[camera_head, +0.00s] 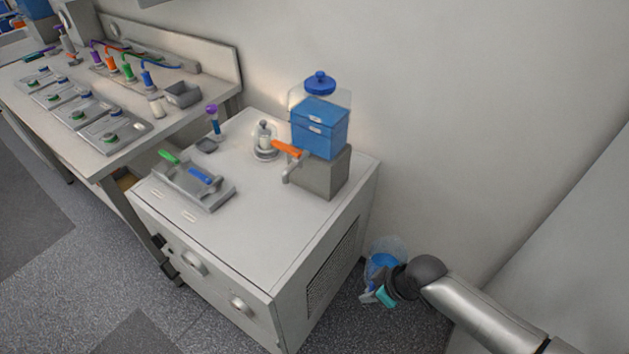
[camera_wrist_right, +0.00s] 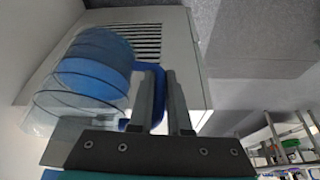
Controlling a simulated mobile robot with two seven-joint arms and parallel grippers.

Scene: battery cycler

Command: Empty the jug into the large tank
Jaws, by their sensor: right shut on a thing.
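The large tank (camera_head: 319,130) stands on a grey block on top of the white cabinet. It holds blue liquid, has a blue lid (camera_head: 320,83) on it, and a tap with an orange handle (camera_head: 287,148) at its front. The clear jug (camera_head: 386,250) with blue liquid is low beside the cabinet's right side. My right gripper (camera_head: 378,292) is at the jug. In the right wrist view the gripper (camera_wrist_right: 165,102) is shut on the jug's blue handle, with the jug (camera_wrist_right: 88,80) to the left of the fingers. My left gripper is not in view.
A workbench (camera_head: 70,110) adjoins at left. The wall is close behind; the cabinet's vented side (camera_head: 333,270) faces the jug.

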